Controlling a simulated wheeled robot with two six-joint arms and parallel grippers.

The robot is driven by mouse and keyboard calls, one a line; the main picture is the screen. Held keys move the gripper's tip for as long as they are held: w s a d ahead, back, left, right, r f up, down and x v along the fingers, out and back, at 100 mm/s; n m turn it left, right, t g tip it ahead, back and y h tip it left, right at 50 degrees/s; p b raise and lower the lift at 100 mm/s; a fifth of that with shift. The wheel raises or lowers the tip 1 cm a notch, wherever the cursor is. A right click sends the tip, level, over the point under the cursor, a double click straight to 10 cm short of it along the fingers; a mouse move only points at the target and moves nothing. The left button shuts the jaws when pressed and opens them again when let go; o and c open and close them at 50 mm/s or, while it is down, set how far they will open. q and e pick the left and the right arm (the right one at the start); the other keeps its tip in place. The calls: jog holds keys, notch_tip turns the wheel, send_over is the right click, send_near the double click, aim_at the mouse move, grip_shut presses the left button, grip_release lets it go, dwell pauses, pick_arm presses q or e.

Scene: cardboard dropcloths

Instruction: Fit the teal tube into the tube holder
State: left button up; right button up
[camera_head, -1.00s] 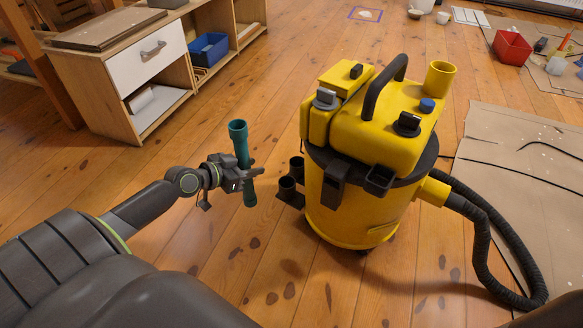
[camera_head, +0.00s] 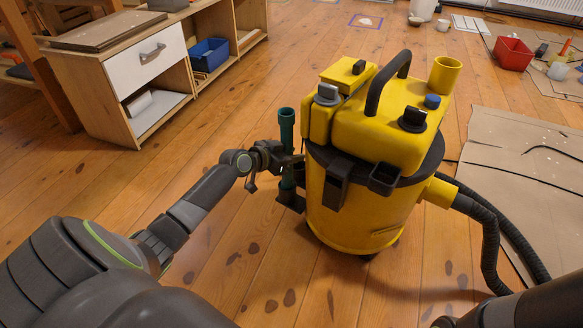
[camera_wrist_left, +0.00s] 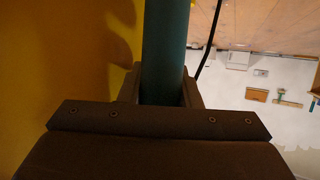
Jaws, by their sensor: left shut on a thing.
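The teal tube (camera_head: 287,130) stands nearly upright at the left side of the yellow vacuum cleaner. My left gripper (camera_head: 287,164) is shut on it around the middle, and the tube's upper part rises above the jaws. In the left wrist view the tube (camera_wrist_left: 165,45) runs straight up from between the jaws (camera_wrist_left: 164,95). The black tube holder (camera_head: 291,201) is low on the vacuum's left side. The tube's lower end meets the holder in the picture; whether it is inside a cup or just above it, I cannot tell. Part of my right arm shows at lower right, without visible fingertips.
The yellow vacuum cleaner (camera_head: 365,205) stands close right of my left gripper. Its black hose (camera_head: 490,245) curves over the floor at right. A wooden cabinet (camera_head: 118,95) stands at upper left. Cardboard (camera_head: 530,170) covers the right floor. Open floor lies between cabinet and vacuum.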

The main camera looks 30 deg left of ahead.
pick_arm(q)
jog(key=shift+f+b, duration=1.4)
jog(key=shift+f, duration=0.3)
jog(key=shift+f, duration=0.2)
jog(key=o, duration=0.7)
jog(key=shift+o, duration=0.2)
jog(key=shift+r, duration=0.25)
jog(key=p+v, duration=0.5)
jog(key=v, duration=0.7)
jog(key=shift+p, duration=0.3)
